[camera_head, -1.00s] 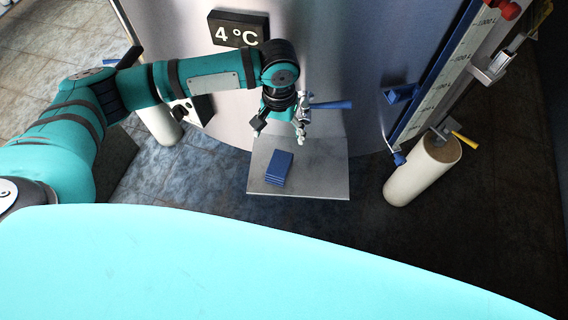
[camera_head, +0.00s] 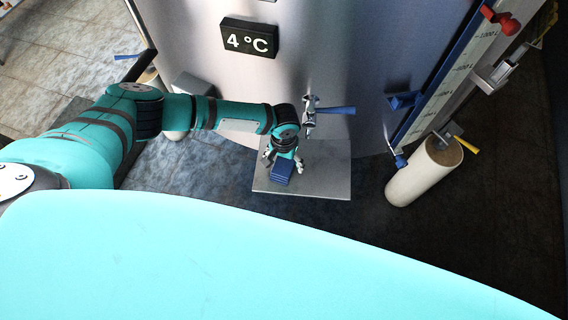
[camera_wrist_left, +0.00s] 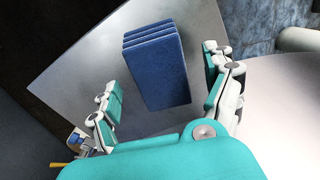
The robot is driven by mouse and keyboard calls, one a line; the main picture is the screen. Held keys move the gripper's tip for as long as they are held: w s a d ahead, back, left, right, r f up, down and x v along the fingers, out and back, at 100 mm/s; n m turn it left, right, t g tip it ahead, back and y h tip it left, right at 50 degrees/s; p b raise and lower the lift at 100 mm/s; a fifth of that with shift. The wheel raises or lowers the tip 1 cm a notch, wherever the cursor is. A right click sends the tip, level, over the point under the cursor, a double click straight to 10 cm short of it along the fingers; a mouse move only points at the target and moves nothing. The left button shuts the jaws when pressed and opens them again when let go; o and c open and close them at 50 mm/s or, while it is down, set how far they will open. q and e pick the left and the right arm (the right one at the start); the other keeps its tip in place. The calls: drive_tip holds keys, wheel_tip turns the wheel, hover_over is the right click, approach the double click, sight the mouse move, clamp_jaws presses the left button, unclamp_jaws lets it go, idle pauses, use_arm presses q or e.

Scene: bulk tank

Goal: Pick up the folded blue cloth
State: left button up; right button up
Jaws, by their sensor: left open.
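The folded blue cloth (camera_head: 281,172) lies on a grey metal shelf (camera_head: 325,180) in front of the tank. My left gripper (camera_head: 284,160) is over the shelf, right at the cloth, and partly hides it in the head view. In the left wrist view the cloth (camera_wrist_left: 156,66) shows as a neat stack of several layers, between and a little beyond the two fingers. The left gripper (camera_wrist_left: 166,92) is open, with clear gaps on both sides of the cloth. My right gripper is not in view.
The steel tank wall (camera_head: 350,60) rises behind the shelf. A valve with a blue handle (camera_head: 335,110) juts out above the shelf, close to my left wrist. A white cylinder (camera_head: 425,172) with a yellow-handled valve stands to the right. A 4 °C display (camera_head: 250,38) is on the tank.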

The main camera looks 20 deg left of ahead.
use_arm(q)
drive_tip(key=shift+f, duration=1.1)
drive_tip(key=c, duration=1.2)
drive_tip(key=shift+o, duration=0.2)
drive_tip(key=shift+r, duration=0.1)
